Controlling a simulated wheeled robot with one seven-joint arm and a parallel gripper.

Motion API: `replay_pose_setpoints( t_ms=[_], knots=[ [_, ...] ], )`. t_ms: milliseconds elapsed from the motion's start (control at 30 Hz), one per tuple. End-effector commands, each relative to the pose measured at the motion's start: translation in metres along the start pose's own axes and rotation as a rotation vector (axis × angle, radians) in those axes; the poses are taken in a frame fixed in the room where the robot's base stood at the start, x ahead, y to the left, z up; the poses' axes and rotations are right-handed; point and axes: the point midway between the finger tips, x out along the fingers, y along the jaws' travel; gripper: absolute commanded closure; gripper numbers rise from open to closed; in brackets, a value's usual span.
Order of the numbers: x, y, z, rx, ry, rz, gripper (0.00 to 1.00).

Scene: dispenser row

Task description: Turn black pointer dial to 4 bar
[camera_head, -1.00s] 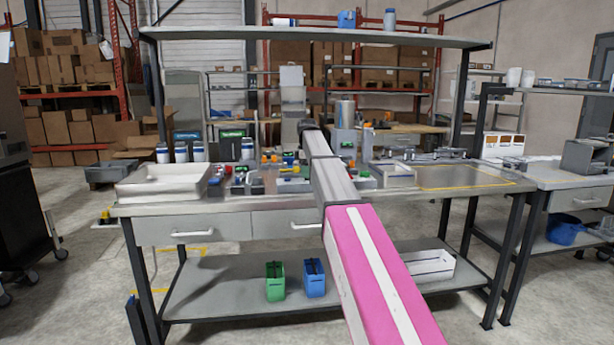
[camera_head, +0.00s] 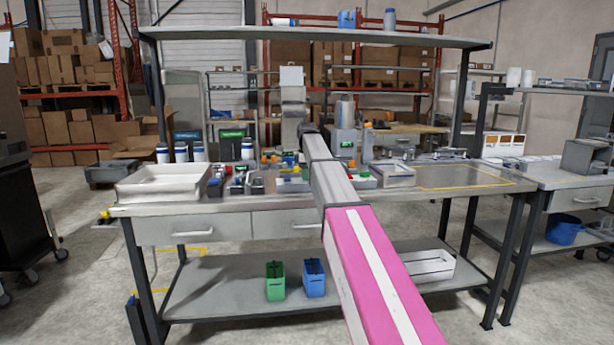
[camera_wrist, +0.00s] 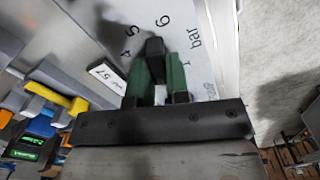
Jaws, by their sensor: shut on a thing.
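In the wrist view a black pointer dial (camera_wrist: 154,47) stands on a pale panel marked in bar (camera_wrist: 196,80). The numbers 4, 5 and 6 are printed beside the dial; other marks are hidden behind my gripper. My gripper (camera_wrist: 157,68) has green finger pads closed on either side of the dial's black knob. Where the pointer tip points cannot be told clearly. A white label reading 57 (camera_wrist: 107,76) sits beside the dial. In the head view my arm reaches over the bench and hides the gripper and dial.
The workbench (camera_head: 445,190) carries a white tray (camera_head: 160,183) at the left and many small parts near the middle. Yellow and blue pieces (camera_wrist: 50,95) lie left of my gripper in the wrist view. Green and blue bins (camera_head: 275,282) stand on the lower shelf.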

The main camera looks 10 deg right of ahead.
Motion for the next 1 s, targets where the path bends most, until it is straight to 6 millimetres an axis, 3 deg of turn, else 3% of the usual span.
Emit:
replay_pose_setpoints(
  t_ms=[267,1000],
  knots=[
    [-0.0002,0.0019,0.0001,0.154,0.0,0.0,1.0],
    [-0.0003,0.0077,0.0035,0.848,0.0,0.0,1.0]
  ],
)
